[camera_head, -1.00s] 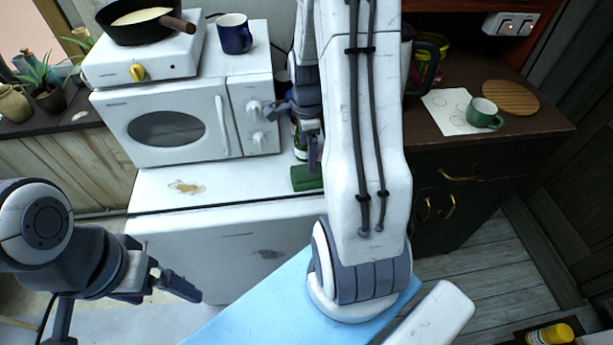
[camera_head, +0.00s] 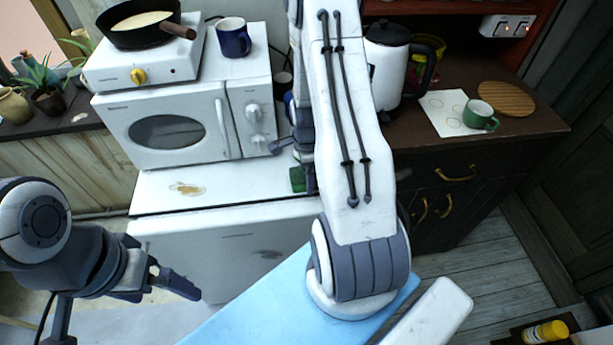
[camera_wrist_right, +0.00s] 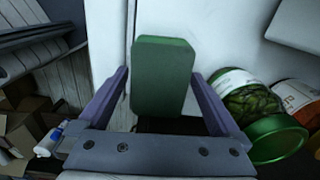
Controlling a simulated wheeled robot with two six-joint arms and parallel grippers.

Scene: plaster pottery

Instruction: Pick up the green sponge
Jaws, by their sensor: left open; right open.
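The green sponge (camera_head: 297,179) lies on the white worktop right of the microwave, partly hidden by my right arm in the head view. In the right wrist view the sponge (camera_wrist_right: 162,72) sits between the two spread fingers of my right gripper (camera_wrist_right: 160,82), with gaps visible on both sides. The right gripper (camera_head: 303,165) is open; in the head view it is mostly hidden behind its own arm. My left gripper (camera_head: 165,283) is open and empty, in front of the white cabinet at lower left.
A microwave (camera_head: 170,130) carries a hotplate (camera_head: 145,65) with a pan (camera_head: 140,25) and a blue mug (camera_head: 233,38). A jar with a green lid (camera_wrist_right: 275,138) lies close to the right finger in the wrist view. A kettle (camera_head: 386,65) stands on the dark counter.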

